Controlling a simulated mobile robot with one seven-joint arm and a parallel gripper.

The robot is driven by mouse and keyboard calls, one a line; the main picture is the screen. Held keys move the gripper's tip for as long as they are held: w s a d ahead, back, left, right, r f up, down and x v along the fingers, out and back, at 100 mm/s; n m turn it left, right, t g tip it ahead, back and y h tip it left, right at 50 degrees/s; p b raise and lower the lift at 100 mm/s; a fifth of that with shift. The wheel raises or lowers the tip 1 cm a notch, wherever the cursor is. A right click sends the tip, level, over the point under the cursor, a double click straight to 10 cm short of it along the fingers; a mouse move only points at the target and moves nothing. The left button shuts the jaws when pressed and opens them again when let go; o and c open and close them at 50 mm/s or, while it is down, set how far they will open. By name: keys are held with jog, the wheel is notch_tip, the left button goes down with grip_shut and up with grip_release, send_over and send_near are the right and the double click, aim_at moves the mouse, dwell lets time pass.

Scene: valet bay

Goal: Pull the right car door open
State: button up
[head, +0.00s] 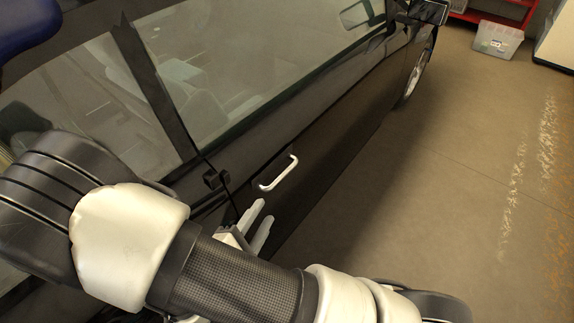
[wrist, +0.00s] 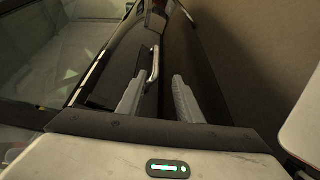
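The dark car door (head: 330,130) stands along the car's side and looks closed, flush with the body. Its white bar handle (head: 279,173) is on the door panel below the window; it also shows in the wrist view (wrist: 153,64). My gripper (head: 262,218) is beside the door, below and a little left of the handle in the head view. In the wrist view its two fingers (wrist: 158,98) are spread with a gap between them, and the handle lies beyond the tips, toward the left finger. Nothing is between the fingers. My forearm hides the lower part of the door.
A clear plastic bin (head: 497,40) and a red shelf (head: 490,12) stand at the far right. The car's side mirror (head: 420,11) and front wheel (head: 417,75) are farther along. The floor (head: 440,190) beside the door is clear.

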aim_at(278, 181)
jog(key=shift+n+y, duration=0.3)
jog(key=x, duration=0.5)
jog(key=b+x, duration=0.1)
jog(key=x, duration=0.5)
jog(key=b+x, duration=0.1)
jog(key=x, duration=0.5)
jog(key=shift+w+a+r, duration=0.1)
jog(key=shift+a+r, duration=0.1)
jog(key=shift+r, duration=0.15)
grip_shut()
